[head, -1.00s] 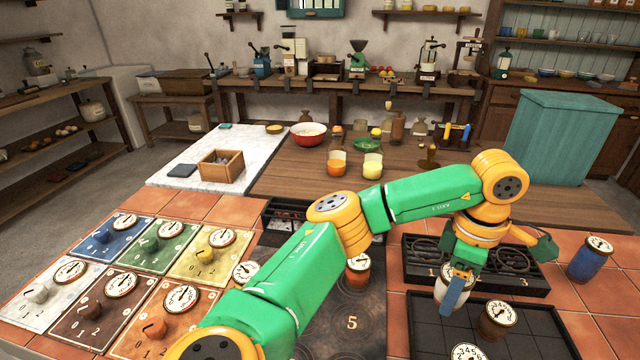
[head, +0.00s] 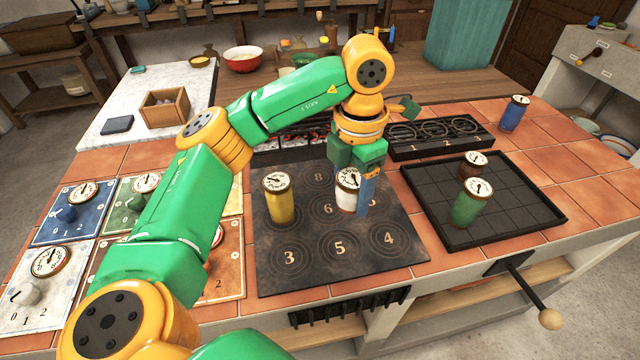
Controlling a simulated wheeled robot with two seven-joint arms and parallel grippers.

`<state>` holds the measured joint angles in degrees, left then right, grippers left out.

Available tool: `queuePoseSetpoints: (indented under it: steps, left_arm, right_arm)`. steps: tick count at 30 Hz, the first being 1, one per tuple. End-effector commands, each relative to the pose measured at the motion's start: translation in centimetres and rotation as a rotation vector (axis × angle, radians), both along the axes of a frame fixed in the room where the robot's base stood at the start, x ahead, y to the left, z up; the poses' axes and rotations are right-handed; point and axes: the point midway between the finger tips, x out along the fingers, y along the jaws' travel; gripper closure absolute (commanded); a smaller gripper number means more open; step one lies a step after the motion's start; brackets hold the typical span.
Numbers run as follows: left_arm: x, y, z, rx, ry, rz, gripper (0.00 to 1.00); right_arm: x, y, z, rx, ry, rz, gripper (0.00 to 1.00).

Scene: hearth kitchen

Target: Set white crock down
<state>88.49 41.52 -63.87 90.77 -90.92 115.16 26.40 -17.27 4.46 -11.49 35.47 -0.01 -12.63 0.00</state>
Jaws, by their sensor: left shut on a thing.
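The white crock (head: 346,198) has a dial on its lid and is upright over the right part of the dark numbered hotplate (head: 270,275), near the ring marked 6. My left gripper (head: 362,190) is shut on it from above, with a blue finger along its right side. The finger and the crock's own body hide its base, so I cannot tell if it touches the plate. A yellow crock (head: 280,205) stands on the plate to its left. My right gripper is not in view.
Rings 3, 5 and 4 at the plate's front are bare. A black tray (head: 520,210) at right holds a green crock (head: 466,210) and a brown crock (head: 468,170). A blue crock (head: 512,117) stands on the tiles behind. Coloured dial panels (head: 65,222) lie at left.

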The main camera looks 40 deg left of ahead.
Motion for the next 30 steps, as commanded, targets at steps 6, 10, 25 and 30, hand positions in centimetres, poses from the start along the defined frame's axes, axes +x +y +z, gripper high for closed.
queuePoseSetpoints:
  steps: [6, 10, 25, 30]
  left_arm:
    - [2.7, 5.1, -4.4, 0.001, 0.007, 0.004, 1.00]
    - [3.5, 6.3, -6.3, 0.000, 0.002, 0.000, 1.00]
    - [3.9, 7.1, -10.4, 0.001, 0.000, -0.003, 1.00]
    - [3.9, 7.0, -10.7, 0.001, 0.000, -0.003, 0.17]
  right_arm:
    - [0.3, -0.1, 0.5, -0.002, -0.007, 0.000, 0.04]
    - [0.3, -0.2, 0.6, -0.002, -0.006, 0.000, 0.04]
    - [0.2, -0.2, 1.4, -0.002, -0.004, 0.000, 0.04]
    - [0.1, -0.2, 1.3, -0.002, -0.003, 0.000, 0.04]
